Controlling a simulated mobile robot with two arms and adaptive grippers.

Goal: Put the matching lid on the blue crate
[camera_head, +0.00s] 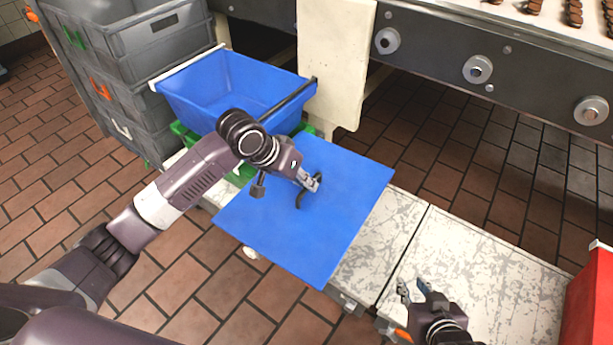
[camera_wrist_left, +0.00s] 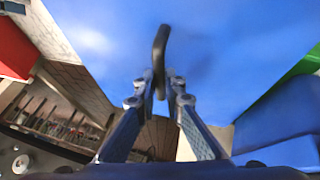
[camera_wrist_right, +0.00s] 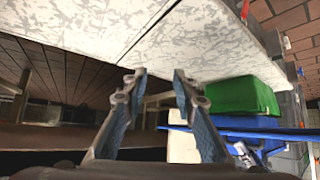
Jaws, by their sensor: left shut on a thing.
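The blue crate (camera_head: 235,82) stands open at the back, on top of something green. The flat blue lid (camera_head: 345,208) is in front and to the right of it, apart from the open top and partly over the bench. My left gripper (camera_head: 313,183) is shut on the lid's dark handle, which also shows between the fingers in the left wrist view (camera_wrist_left: 160,50). The lid shows edge-on in the right wrist view (camera_wrist_right: 250,132), apart from the bench surface. My right gripper (camera_head: 412,288) is open and empty over the bench, to the right of the lid.
Stacked grey crates (camera_head: 135,50) stand left of the blue crate. A green crate (camera_head: 245,172) is under it. A cream panel (camera_head: 335,60) and a conveyor (camera_head: 450,50) stand behind. The worn white bench (camera_head: 480,265) is clear at right, beside a red box (camera_head: 592,300).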

